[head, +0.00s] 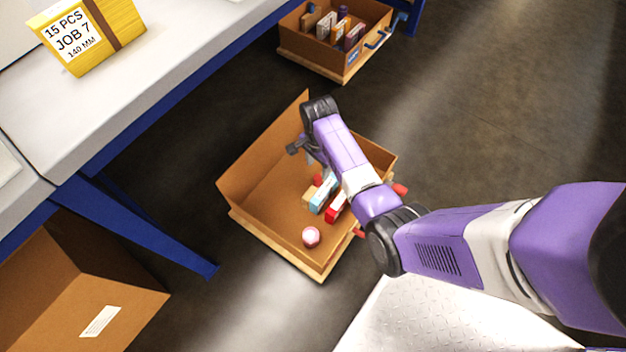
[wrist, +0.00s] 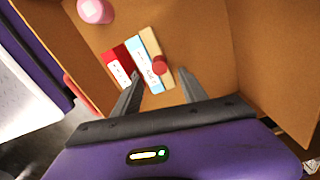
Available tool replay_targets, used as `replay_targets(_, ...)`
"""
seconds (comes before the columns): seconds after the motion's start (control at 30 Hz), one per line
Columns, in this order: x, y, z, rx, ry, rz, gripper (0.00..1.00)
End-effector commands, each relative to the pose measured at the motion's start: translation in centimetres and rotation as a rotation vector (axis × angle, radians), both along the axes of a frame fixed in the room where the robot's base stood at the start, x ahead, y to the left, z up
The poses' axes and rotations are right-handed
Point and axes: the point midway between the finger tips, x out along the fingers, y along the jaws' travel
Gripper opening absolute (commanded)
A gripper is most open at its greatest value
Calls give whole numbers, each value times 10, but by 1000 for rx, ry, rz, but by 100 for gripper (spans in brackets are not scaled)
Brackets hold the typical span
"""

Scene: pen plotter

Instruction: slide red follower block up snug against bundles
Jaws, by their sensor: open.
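Inside an open brown box (head: 255,165) on the floor stand a tan block (head: 309,196), a light blue block (head: 323,192) and a red block (head: 336,209), side by side. In the wrist view the red block (wrist: 119,64) has a white label and stands left of the light blue block (wrist: 146,66); the tan block (wrist: 149,41) is on the right. A red round knob (wrist: 159,65) shows at the tan block; I cannot tell which piece is the follower. My gripper (wrist: 161,73) is open above the blocks, its fingers around the tan and blue ones, apparently empty.
A pink round object (head: 311,237) lies in the box's near corner. Red handles (head: 400,189) stick out at the box's right side. A blue-legged workbench (head: 190,70) is on the left, and another filled box (head: 330,50) stands behind.

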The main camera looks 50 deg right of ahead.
Motion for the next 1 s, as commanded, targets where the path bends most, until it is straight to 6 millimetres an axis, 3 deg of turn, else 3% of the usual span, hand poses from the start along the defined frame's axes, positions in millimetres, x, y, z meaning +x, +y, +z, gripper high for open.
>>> replay_targets(0.5, -1, 2, -70, 6, 2, 2, 50)
replay_targets(0.93, -1, 2, -77, 6, 1, 2, 50)
replay_targets(1.0, -1, 2, -77, 6, 1, 2, 37)
